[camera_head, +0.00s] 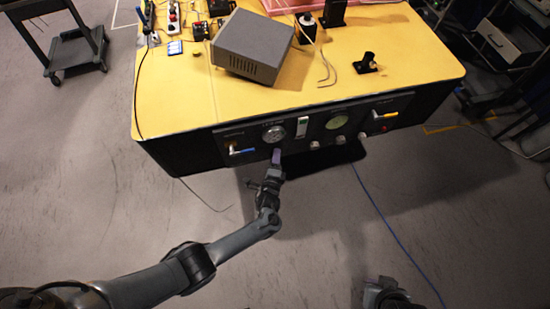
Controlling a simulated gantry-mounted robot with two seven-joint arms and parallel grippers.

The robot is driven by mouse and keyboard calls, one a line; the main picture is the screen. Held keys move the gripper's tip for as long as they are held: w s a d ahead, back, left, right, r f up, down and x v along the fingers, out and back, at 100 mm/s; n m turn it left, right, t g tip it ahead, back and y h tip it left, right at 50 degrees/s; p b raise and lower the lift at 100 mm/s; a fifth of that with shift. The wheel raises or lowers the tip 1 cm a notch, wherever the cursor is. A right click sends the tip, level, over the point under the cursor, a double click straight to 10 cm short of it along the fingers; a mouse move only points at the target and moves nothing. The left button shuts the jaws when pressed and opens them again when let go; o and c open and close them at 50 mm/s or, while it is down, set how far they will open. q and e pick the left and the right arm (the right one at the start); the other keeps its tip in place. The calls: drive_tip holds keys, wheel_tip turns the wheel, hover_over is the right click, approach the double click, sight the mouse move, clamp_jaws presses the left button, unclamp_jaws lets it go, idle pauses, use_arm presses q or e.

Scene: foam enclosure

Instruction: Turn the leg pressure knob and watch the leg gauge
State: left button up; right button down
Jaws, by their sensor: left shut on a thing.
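The control panel (300,132) is on the front face of the yellow-topped bench. The round pale gauge (274,133) is at its left, and its reading is too small to make out. My left gripper (276,158) is at the panel's lower edge, just below this gauge. It is shut on what seems to be the knob there, which the fingers hide. Part of my right arm shows at the bottom edge, with no gripper fingers visible.
A grey box (252,46) stands on the bench top (420,55). A blue cable (390,230) lies on the floor.

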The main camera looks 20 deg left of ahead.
use_arm(q)
drive_tip(key=o, duration=1.1)
drive_tip(key=shift+c, duration=0.2)
drive_tip(key=p+v, duration=0.4)
drive_tip(key=v, duration=0.6)
drive_tip(key=shift+s, duration=0.4)
drive_tip(key=shift+d, duration=0.1)
